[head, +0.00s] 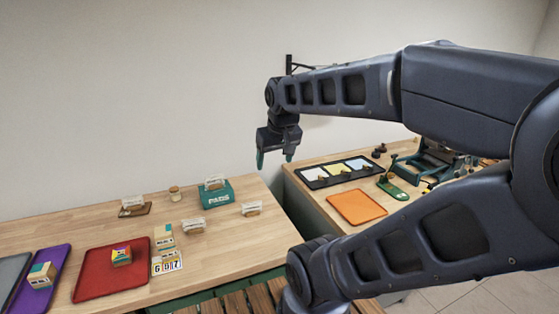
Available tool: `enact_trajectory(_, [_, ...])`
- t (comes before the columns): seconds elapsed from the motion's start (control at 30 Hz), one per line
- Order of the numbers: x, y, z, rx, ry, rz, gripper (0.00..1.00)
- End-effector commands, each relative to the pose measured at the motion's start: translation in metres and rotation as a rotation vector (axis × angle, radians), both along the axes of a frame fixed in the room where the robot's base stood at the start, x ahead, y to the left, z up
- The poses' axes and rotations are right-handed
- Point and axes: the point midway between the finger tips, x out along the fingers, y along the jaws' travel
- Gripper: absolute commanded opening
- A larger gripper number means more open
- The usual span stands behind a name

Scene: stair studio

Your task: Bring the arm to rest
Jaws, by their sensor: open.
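My gripper (275,160) hangs from the end of my arm in the upper middle of the head view. Its two fingers point down and are apart, with nothing between them. It is in the air in front of the white wall, above the back right part of the left table (250,234). My arm comes in from the right edge, bends over the right table (300,183) and hides part of it.
On the left table are a red tray (90,290), a purple tray (58,257), a teal box (217,199) and several small blocks and packets. The right table holds an orange mat (357,206), a black tray (311,185) and a green tool (392,190). A gap separates the tables.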

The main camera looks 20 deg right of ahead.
Motion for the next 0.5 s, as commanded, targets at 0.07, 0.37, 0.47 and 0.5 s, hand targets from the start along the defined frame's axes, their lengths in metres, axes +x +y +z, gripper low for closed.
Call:
enact_trajectory(0.07, [-0.0071, -0.0049, -0.0004, 0.013, -0.018, -0.033, 0.72])
enact_trajectory(0.37, [-0.0123, -0.0081, -0.0015, 0.026, -0.031, -0.059, 0.72])
enact_trajectory(0.47, [-0.0122, -0.0080, -0.0015, 0.026, -0.031, -0.059, 0.72])
enact_trajectory(0.5, [-0.0121, -0.0080, -0.0015, 0.026, -0.031, -0.059, 0.72])
